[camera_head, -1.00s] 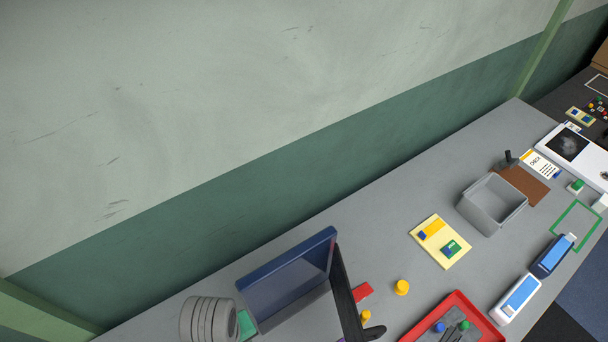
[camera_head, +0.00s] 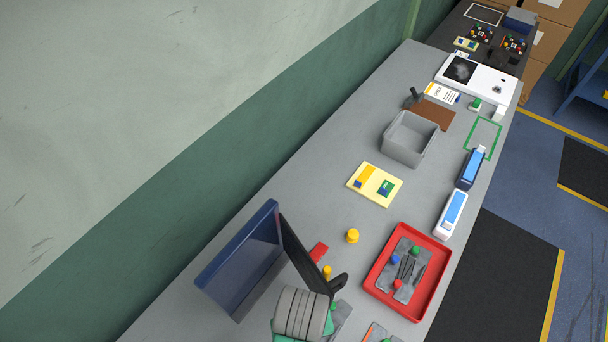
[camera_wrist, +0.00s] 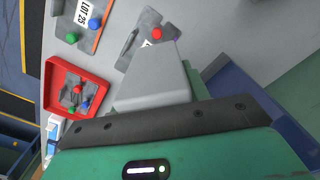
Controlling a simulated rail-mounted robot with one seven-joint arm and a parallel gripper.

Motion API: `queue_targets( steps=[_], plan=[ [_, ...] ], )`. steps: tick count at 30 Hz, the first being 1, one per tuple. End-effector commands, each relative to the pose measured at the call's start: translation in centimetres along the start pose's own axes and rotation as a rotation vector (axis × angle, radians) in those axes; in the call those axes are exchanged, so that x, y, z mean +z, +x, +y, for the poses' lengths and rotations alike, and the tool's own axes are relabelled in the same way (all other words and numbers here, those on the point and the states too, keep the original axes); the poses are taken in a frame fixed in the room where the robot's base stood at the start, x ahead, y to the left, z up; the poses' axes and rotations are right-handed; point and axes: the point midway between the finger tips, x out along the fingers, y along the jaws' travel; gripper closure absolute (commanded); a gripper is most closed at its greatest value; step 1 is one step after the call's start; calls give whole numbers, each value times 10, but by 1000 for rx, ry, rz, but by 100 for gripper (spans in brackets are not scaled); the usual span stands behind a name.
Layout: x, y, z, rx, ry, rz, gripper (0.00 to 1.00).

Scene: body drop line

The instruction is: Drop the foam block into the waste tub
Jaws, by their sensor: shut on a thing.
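My gripper (camera_wrist: 160,62) shows in the wrist view, its green and black body across the bottom and a light grey tapered part jutting over the bench. It is shut on the foam block, whose outline I cannot separate from this grey part. In the head view my ringed grey wrist hides the jaws at the bottom. An open, empty grey tub (camera_head: 388,151), which looks like the waste tub, stands on the bench farther along. My gripper is well short of it, nearer the blue bin.
A blue open bin (camera_head: 220,262) with a black panel stands close to my wrist. Bare bench separates the card and the tub.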

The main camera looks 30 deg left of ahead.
Motion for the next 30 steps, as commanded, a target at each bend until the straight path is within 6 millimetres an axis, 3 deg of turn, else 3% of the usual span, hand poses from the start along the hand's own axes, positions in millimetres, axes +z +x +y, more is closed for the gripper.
queue_targets(
  steps=[1,3,6,12,18,30],
  plan=[
    [0,-2,28,1,96,3,89],
    [1,-3,62,0,218,4,89],
    [1,-3,101,-1,359,2,89],
    [3,-3,158,-1,567,1,89],
    [4,-4,201,-1,722,1,89],
    [4,-3,198,1,713,1,89]
  ],
)
